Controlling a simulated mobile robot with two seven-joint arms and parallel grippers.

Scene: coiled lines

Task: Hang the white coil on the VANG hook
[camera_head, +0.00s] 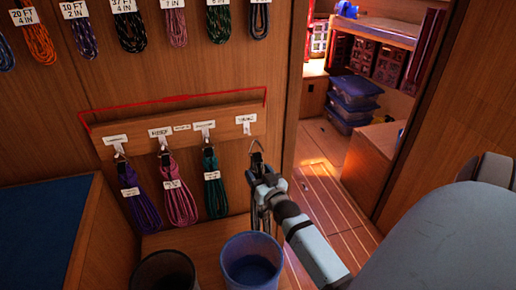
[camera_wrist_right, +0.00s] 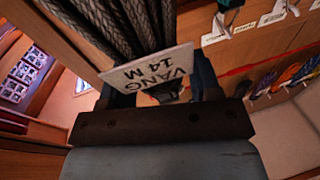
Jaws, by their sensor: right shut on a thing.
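The right gripper (camera_head: 262,188) is shut on a coil (camera_head: 256,212) in front of the hook board's right end. In the right wrist view the coil (camera_wrist_right: 135,25) looks grey in shadow, and its white tag (camera_wrist_right: 152,70) reads VANG 14 M. A dark loop (camera_head: 257,156) stands up above the gripper. The rightmost hook (camera_head: 247,129), under a small label (camera_head: 245,118) that looks like VANG, is just above and left of the loop. I cannot tell whether they touch. The gripper hides much of the coil. My left gripper is not in view.
Purple (camera_head: 141,203), pink (camera_head: 180,203) and teal (camera_head: 214,191) coils hang on the board's other hooks. A blue bucket (camera_head: 251,260) and a dark bucket (camera_head: 165,272) stand below. More coils hang along the top. A doorway opens at the right.

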